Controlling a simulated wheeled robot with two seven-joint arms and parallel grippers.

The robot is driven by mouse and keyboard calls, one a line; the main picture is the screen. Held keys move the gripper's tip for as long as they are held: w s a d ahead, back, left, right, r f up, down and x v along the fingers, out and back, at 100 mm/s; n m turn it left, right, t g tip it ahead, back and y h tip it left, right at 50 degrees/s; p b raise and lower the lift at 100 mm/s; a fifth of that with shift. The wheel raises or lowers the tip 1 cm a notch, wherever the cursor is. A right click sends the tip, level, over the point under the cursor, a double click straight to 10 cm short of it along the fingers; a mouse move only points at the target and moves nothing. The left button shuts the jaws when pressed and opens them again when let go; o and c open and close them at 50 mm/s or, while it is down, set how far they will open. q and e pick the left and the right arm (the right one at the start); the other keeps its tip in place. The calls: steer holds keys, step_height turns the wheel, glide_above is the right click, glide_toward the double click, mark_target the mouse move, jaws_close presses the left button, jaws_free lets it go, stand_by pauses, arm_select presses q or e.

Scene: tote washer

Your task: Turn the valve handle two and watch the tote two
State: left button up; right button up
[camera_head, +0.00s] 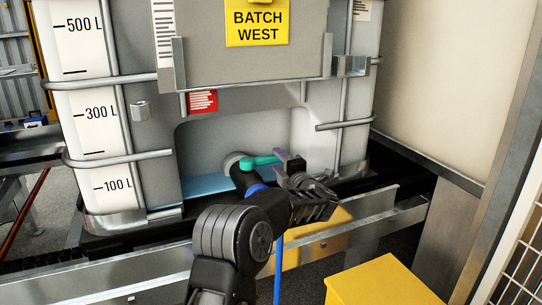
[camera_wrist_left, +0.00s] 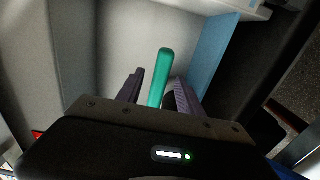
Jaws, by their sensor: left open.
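The tote (camera_head: 240,95) is a large pale tank in a metal cage, with litre marks on its left and a yellow "BATCH WEST" sign. A teal valve handle (camera_head: 260,160) sits on a dark valve (camera_head: 243,178) in the recess low on its front. My left gripper (camera_head: 292,172) is at the handle's right end, open. In the left wrist view the handle (camera_wrist_left: 160,78) stands between the two spread fingers, with a gap showing on its left; contact on the right is unclear. My right gripper is not in view.
A metal rail (camera_head: 375,213) runs below the tote, with a yellow box (camera_head: 378,283) in front at the lower right. A blue hose (camera_head: 278,262) hangs below the valve. A pale wall (camera_head: 450,85) and a mesh panel (camera_head: 515,255) bound the right side.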

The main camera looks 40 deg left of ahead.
arm_select(q)
steer(key=x, duration=0.6)
